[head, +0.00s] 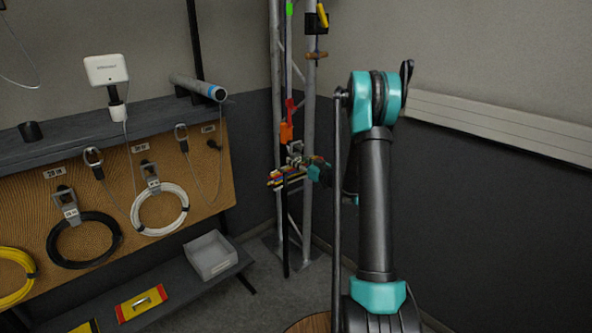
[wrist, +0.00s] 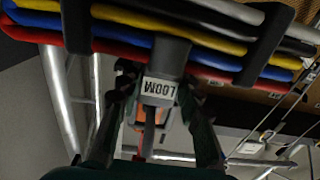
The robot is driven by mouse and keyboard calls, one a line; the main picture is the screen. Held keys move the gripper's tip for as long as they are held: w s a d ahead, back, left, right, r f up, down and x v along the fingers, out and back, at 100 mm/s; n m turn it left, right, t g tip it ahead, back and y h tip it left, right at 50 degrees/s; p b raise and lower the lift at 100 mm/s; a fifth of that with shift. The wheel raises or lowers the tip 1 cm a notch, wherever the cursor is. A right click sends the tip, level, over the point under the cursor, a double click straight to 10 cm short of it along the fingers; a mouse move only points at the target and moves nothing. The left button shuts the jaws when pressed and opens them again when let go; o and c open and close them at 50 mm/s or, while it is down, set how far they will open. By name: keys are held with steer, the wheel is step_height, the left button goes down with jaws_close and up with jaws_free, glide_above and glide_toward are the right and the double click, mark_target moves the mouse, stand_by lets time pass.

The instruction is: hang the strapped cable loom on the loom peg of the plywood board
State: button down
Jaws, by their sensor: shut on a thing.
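The strapped cable loom (head: 287,173) is a flat bundle of red, blue, yellow, white and black cables. It is held in the air in front of the metal truss in the head view. My gripper (head: 312,171) is at its right end there, partly hidden. In the wrist view the loom (wrist: 140,28) spans the top, bound by two black straps. My gripper (wrist: 158,98) is shut on its grey hanger, which bears a LOOM label. The plywood board (head: 110,190) is at left in the head view, apart from the loom; I cannot tell which fitting is the loom peg.
Black (head: 85,240), white (head: 160,209) and yellow (head: 14,277) cable coils hang on the board. A dark shelf (head: 120,118) runs above it, with a white device (head: 105,70). A grey bin (head: 211,255) sits on a low shelf. The truss (head: 309,130) stands in the corner.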

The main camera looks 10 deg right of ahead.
steer(key=shift+r, duration=0.15)
steer(key=shift+r, duration=1.15)
steer(key=shift+f, duration=0.2)
steer(key=r+v, duration=0.1)
steer(key=v, duration=0.8)
steer(key=shift+r, duration=0.15)
stand_by(2.0)
steer(key=shift+s+d, duration=0.15)
steer(key=shift+s, duration=0.05)
stand_by(0.6)
